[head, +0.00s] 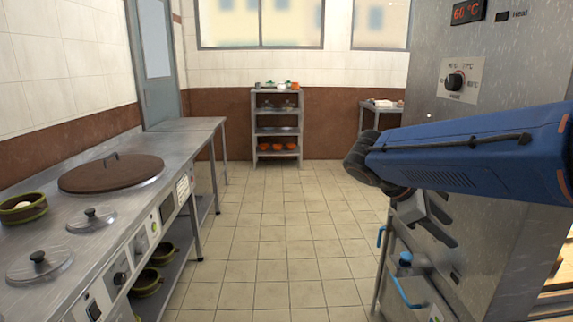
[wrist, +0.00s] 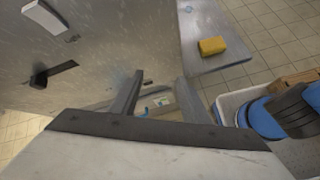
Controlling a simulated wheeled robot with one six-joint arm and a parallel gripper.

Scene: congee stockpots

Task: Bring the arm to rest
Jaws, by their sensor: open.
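My arm reaches in from the right edge of the head view, with its blue link in front of the steel cabinet (head: 445,120). In the wrist view my gripper (wrist: 160,78) shows two grey fingers standing apart, with nothing held between them. A speckled steel surface (wrist: 100,60) lies close beyond the fingers on the left. My gripper's fingers cannot be made out in the head view.
A counter (head: 140,220) with a large brown lid (head: 110,173) runs along the left. A shelf (head: 277,130) stands at the back. The tiled floor between is clear. A yellow sponge (wrist: 212,46) lies on a steel top; a white crate (wrist: 228,105) holds blue and dark items.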

